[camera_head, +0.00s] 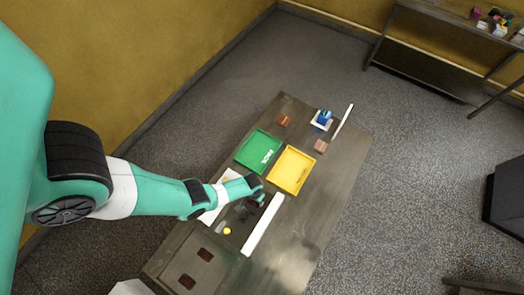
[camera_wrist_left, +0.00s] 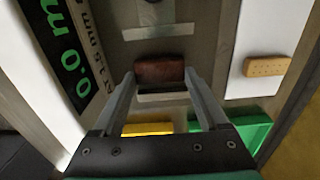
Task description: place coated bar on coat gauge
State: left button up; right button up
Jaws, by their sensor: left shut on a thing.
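My left gripper (camera_head: 254,203) is low over the middle of the table. In the left wrist view its fingers (camera_wrist_left: 159,76) are shut on a dark brown coated bar (camera_wrist_left: 160,71). A pale grey piece shows just below the bar there; I cannot tell whether they touch. A gauge display (camera_wrist_left: 62,45) with green digits reading 0.0 stands left of the fingers in the wrist view. In the head view the white panel (camera_head: 262,226) stands beside my gripper, and the held bar is hidden. My right gripper is not in view.
A green tray (camera_head: 248,158) and a yellow tray (camera_head: 302,160) lie beyond my gripper. Two dark bars (camera_head: 205,254) (camera_head: 187,282) lie at the near end. A tan bar (camera_wrist_left: 268,66) lies on a white plate (camera_wrist_left: 250,90). A blue-and-white item (camera_head: 322,119) stands at the far end.

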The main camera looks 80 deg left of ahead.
pick_arm(q)
jog(key=shift+a+f, duration=0.15)
jog(key=shift+f, duration=0.3)
jog(key=shift+s+r, duration=0.1)
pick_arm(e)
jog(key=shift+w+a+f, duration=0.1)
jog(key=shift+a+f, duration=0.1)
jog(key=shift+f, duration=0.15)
pick_arm(q)
jog(key=shift+f, duration=0.2)
jog(key=o, duration=0.9)
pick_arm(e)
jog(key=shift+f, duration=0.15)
pick_arm(q)
jog(key=shift+r, duration=0.1)
